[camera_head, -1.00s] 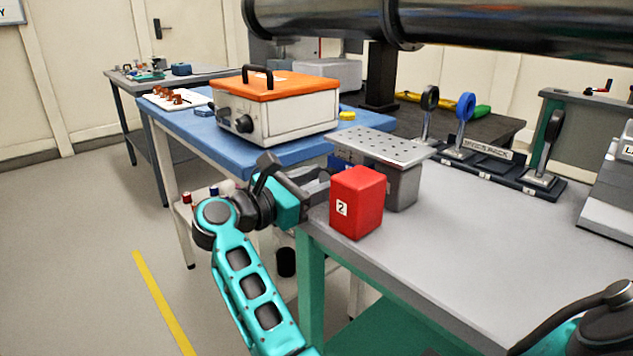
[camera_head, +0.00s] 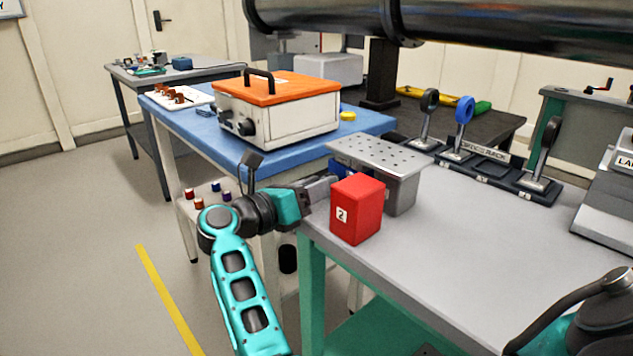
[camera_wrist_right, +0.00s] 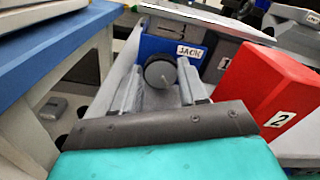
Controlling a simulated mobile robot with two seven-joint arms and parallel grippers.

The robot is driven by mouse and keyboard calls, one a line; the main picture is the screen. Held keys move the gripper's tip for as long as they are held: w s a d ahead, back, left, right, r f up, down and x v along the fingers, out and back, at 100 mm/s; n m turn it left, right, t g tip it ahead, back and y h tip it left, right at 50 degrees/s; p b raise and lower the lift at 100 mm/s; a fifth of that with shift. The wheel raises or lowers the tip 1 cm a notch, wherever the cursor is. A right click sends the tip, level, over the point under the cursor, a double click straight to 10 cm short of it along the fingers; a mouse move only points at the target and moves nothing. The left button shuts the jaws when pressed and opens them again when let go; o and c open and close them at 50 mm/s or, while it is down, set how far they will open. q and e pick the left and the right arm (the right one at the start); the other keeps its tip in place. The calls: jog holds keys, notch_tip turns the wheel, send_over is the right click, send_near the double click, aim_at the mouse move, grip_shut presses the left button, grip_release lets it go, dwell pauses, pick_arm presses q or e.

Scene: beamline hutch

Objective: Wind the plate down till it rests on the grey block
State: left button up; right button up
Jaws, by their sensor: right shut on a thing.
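The perforated metal plate (camera_head: 380,152) lies level on top of the blue jack (camera_head: 343,168), which is mostly hidden in the head view. The wrist view shows the jack (camera_wrist_right: 160,48) with its label and round black knob (camera_wrist_right: 160,71). My right gripper (camera_head: 330,186) is shut on the knob, one finger on each side (camera_wrist_right: 165,90). My left gripper is not in view.
A red block (camera_head: 357,208) marked 2 stands on the grey bench (camera_head: 500,250), close beside my right gripper. An orange-topped case (camera_head: 278,110) sits on the blue table behind. An optics rack (camera_head: 485,165) stands farther right. The bench's right front is clear.

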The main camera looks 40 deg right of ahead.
dwell(0.3)
jog(key=o, duration=1.1)
jog(key=shift+c, duration=0.2)
jog(key=shift+a, duration=0.1)
jog(key=s+a+p, duration=0.1)
jog(key=a, duration=1.1)
jog(key=shift+a, duration=0.4)
